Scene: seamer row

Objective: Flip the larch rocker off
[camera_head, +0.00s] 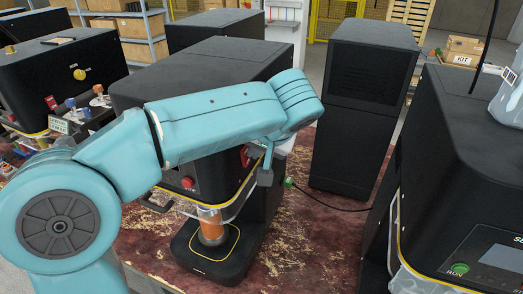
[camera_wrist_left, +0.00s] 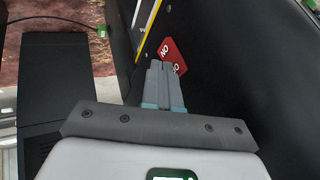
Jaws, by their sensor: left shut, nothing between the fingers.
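A red rocker (camera_wrist_left: 173,52) with white lettering is on the dark side of the seamer in the left wrist view. Its lower part is partly hidden behind my fingertips. I cannot read a larch label. A bit of red on the middle seamer's side also shows in the head view (camera_head: 245,156), beside my left wrist. My left gripper (camera_head: 265,176) is shut and empty, pointing down along that side. In the left wrist view its fingers (camera_wrist_left: 160,68) are together right at the rocker; I cannot tell if they touch it.
The middle seamer (camera_head: 190,72) stands on a worn red bench (camera_head: 310,245), with an orange can (camera_head: 210,222) at its front. A tall black cabinet (camera_head: 358,105) stands behind. Another seamer (camera_head: 455,150) is at the right. Bare bench lies between them, crossed by a black cable.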

